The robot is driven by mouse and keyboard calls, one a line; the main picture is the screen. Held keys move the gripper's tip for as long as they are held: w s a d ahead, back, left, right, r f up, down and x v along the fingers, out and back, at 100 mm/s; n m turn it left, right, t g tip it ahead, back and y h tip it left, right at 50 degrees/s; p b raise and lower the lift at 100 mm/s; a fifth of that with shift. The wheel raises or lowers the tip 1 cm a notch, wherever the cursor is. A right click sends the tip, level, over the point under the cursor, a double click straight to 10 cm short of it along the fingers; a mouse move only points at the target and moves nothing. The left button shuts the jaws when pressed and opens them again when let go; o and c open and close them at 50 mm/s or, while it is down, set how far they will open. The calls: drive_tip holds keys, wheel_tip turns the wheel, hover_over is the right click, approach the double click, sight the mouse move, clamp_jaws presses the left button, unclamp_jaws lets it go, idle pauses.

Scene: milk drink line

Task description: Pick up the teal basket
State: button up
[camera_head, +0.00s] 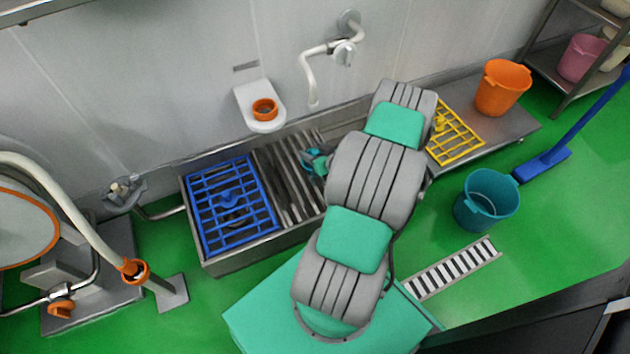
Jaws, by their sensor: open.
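The teal basket (487,201) looks like a round bucket with a handle. It stands upright on the green floor to the right of my arm, and its open top faces up. My arm reaches up across the middle of the picture. A small teal and dark part at its left side, over the slatted trough, looks like my gripper (316,161). It is open, partly hidden behind the arm, and well apart from the basket.
A blue rack (231,204) lies on the trough's left part; a yellow rack (454,132) and an orange bucket (501,88) are on the bench. A blue squeegee (545,163) stands beside the basket. A floor drain grate (452,268) lies in front of it.

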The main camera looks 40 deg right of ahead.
sight(316, 153)
drive_tip(key=s+d+f+m+h+b, duration=0.1)
drive_tip(key=s+d+f+m+h, duration=0.1)
drive_tip(key=s+d+f, duration=0.3)
drive_tip(key=w+f+b, duration=0.1)
drive_tip(key=w, duration=0.1)
drive_tip(key=w+f, duration=0.1)
drive_tip(key=w, duration=0.2)
drive_tip(key=w+f+b, duration=0.1)
drive_tip(key=w+f, duration=0.1)
drive_tip(key=w, duration=0.1)
drive_tip(key=shift+w+a+b, duration=0.1)
drive_tip(key=shift+a+b, duration=0.1)
drive_tip(key=shift+b, duration=0.15)
drive_tip(key=shift+c, duration=0.2)
clamp_jaws()
